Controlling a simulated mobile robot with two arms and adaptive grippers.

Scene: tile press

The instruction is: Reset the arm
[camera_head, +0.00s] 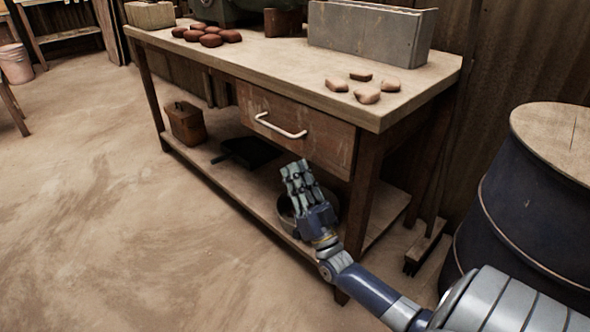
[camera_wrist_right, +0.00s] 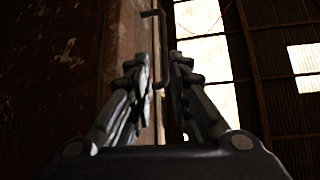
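My right gripper (camera_head: 292,168) is in front of the workbench, just below the drawer (camera_head: 312,138) and its pale handle (camera_head: 280,127). In the right wrist view its two fingers (camera_wrist_right: 161,66) stand apart with a narrow gap between the tips. The drawer handle (camera_wrist_right: 163,30) shows beyond the fingertips in that view, and I see nothing gripped. The drawer front looks about flush with the bench. My right arm reaches in from the lower right, with the elbow bent little. My left gripper is not in view.
The workbench top (camera_head: 270,60) carries dark red lumps (camera_head: 212,40), several pale lumps (camera_head: 367,96) and a grey trough (camera_head: 370,32). A round pan (camera_head: 285,212) stands on the lower shelf behind my gripper. A dark blue barrel (camera_head: 520,210) is close right. Floor at left is clear.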

